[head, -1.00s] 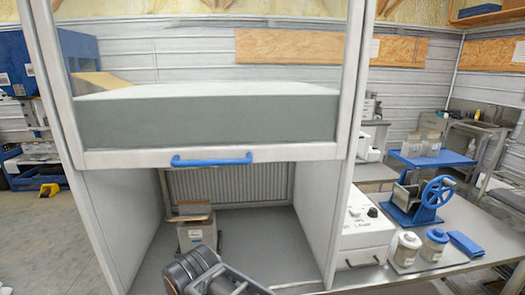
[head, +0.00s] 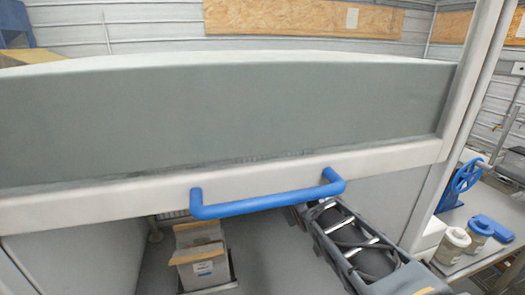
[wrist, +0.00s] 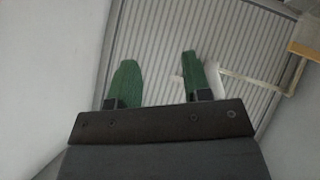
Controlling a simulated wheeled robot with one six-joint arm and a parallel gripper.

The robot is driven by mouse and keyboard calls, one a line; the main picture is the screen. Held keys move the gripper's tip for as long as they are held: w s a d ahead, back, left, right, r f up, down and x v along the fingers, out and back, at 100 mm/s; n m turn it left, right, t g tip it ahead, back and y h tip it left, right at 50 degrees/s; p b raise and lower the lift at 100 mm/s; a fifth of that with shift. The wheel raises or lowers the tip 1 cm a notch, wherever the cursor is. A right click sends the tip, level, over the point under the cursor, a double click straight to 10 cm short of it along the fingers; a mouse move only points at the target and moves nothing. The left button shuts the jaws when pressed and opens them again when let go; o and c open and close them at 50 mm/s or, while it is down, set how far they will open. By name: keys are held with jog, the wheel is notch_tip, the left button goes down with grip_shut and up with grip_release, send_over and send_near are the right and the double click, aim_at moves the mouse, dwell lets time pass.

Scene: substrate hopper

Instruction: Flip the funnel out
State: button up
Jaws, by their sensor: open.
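My gripper (wrist: 157,80) shows in the wrist view with its two green fingers apart and nothing between them. It faces the ribbed back panel (wrist: 165,40) inside the cabinet. A pale bar (wrist: 258,85) with a white piece (wrist: 236,76) shows just right of the right finger, partly hidden behind it; I cannot tell whether this is the funnel. In the head view my arm reaches under the cabinet's front sash (head: 390,160), and the fingers are hidden. No funnel can be made out clearly in the head view.
The sash carries a blue handle (head: 265,205), close to my arm. An open cardboard-topped box (head: 203,265) stands on the cabinet floor, left of my arm.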

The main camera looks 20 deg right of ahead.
jog(key=w+d+r+n+t+y+b, duration=0.15)
jog(key=w+r+n+t+b, duration=0.25)
jog(key=w+n+t, duration=0.55)
jog(key=w+a+n+g+y, duration=0.1)
jog(key=w+a+n+y, duration=0.1)
jog(key=w, duration=0.5)
jog(key=w+a+f+n+y, duration=0.1)
jog(key=w+a+n+y, duration=0.1)
jog(key=w, duration=0.4)
jog(key=w+a+n+g+y, duration=0.1)
jog(key=w+a+n+y, duration=0.2)
jog(key=w, duration=0.4)
jog(key=shift+w+f+n+g+y, duration=0.1)
jog(key=shift+w+n+g+y, duration=0.15)
jog(key=shift+n, duration=0.45)
jog(key=shift+w+f+n+g+y, duration=0.1)
jog(key=shift+n+y, duration=0.2)
jog(key=shift+n, duration=0.35)
grip_shut()
